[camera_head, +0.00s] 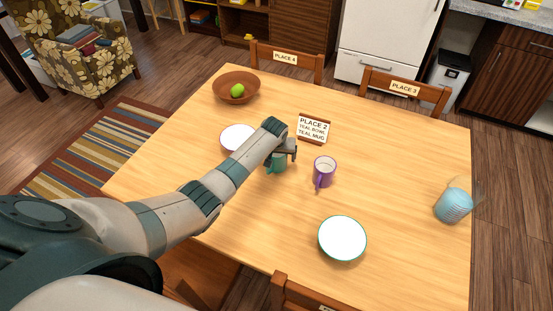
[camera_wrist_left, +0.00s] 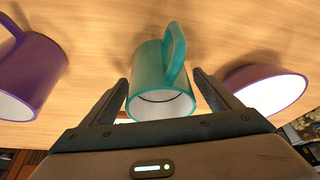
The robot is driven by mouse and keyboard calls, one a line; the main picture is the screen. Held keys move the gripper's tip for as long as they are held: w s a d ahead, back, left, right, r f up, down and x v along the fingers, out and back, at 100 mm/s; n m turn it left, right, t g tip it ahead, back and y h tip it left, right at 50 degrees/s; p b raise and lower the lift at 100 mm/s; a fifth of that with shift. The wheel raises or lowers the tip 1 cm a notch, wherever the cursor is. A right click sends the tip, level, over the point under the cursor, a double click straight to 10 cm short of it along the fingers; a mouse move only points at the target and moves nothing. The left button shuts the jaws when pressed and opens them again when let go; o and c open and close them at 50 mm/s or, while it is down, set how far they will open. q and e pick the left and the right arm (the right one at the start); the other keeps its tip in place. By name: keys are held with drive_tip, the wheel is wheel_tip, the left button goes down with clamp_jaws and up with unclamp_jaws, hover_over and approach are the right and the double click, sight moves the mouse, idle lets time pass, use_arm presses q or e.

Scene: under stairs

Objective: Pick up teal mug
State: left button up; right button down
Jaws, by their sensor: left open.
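The teal mug (camera_head: 276,166) stands on the wooden table near its middle, partly hidden by my left gripper in the head view. My left gripper (camera_head: 284,153) is at the mug, its jaws open. In the left wrist view the teal mug (camera_wrist_left: 150,70) lies between the two spread fingers of the gripper (camera_wrist_left: 163,83), with its handle toward the top of the picture. A gap shows on both sides, wider on the right. I cannot tell whether a finger touches it. My right gripper is not in view.
A purple mug (camera_head: 324,172) stands close to the right, and a purple-sided white bowl (camera_head: 236,138) close to the left. A place sign (camera_head: 312,128) stands just behind. A teal-rimmed bowl (camera_head: 342,238), brown fruit bowl (camera_head: 225,92) and light-blue object (camera_head: 453,206) are farther off.

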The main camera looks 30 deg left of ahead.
use_arm(q)
drive_tip(key=shift+f, duration=0.1)
drive_tip(key=shift+c, duration=0.7)
drive_tip(key=c, duration=1.2)
drive_tip(key=shift+w+r, duration=0.1)
drive_tip(key=shift+r, duration=0.1)
wheel_tip(320, 180, up, 10)
drive_tip(key=shift+f+b, duration=0.15)
drive_tip(key=shift+b, duration=0.95)
